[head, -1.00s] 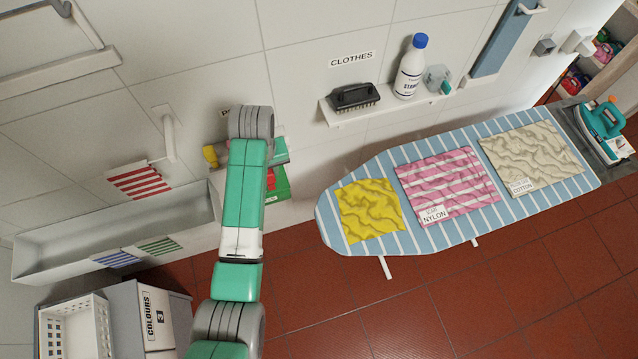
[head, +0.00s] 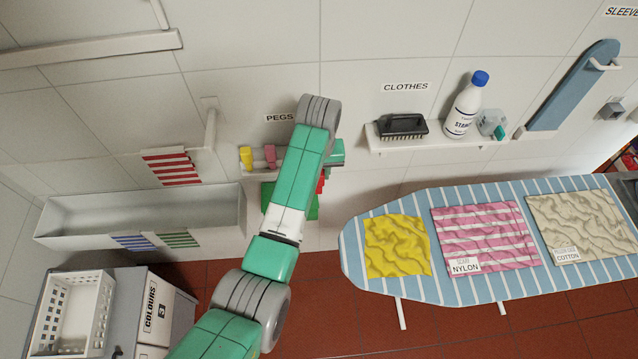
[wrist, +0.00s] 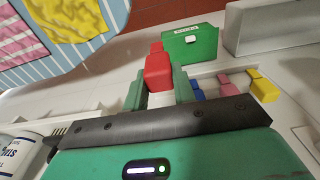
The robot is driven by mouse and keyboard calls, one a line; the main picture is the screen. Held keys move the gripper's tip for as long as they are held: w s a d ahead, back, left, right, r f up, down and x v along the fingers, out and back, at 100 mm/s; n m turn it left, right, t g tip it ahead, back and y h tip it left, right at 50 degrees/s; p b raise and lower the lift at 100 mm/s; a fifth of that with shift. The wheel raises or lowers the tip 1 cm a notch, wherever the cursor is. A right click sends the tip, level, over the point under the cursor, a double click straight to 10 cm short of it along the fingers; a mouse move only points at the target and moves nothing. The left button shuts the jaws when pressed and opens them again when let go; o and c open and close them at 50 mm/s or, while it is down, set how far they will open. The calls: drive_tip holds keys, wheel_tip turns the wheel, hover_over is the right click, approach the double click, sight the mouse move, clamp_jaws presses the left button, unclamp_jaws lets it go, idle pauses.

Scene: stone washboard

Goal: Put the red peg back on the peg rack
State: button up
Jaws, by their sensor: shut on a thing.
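The red peg (wrist: 157,68) is between the two green fingers of my gripper (wrist: 159,88) in the wrist view, with its red end sticking out past them. A bit of red peg also shows below my gripper (head: 334,153) in the head view. The peg rack (head: 258,170) is a pale wall rail under the PEGS sign, holding a yellow peg (head: 246,157) and a pink peg (head: 270,156). In the wrist view a blue peg (wrist: 197,90) also shows near the right finger. My arm hides the rack's right part. I cannot tell whether the red peg touches the rack.
A green box (head: 309,208) with a label lies below the rack. A trough (head: 140,222) with striped cloths is at the left. The clothes shelf (head: 430,142), with a brush and bottles, and the ironing board (head: 350,243) are to the right.

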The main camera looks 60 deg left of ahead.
drive_tip(key=w+a+b, duration=0.1)
drive_tip(key=a+b, duration=0.2)
drive_tip(key=b, duration=0.3)
drive_tip(key=w+a+b, duration=0.2)
drive_tip(key=a+b, duration=0.2)
drive_tip(key=b, duration=0.2)
drive_tip(key=w+a+b, duration=0.1)
drive_tip(key=a+b, duration=0.3)
drive_tip(key=b, duration=0.3)
drive_tip(key=shift+w+f, duration=0.15)
drive_tip(key=shift+w, duration=0.05)
drive_tip(key=f+b, duration=0.1)
drive_tip(key=b, duration=0.1)
drive_tip(key=shift+f+b, duration=0.3)
drive_tip(key=shift+f, duration=0.05)
drive_tip(key=shift+r, duration=0.1)
idle(0.7)
idle(0.5)
drive_tip(key=shift+f+b, duration=0.35)
drive_tip(key=shift+f, duration=0.85)
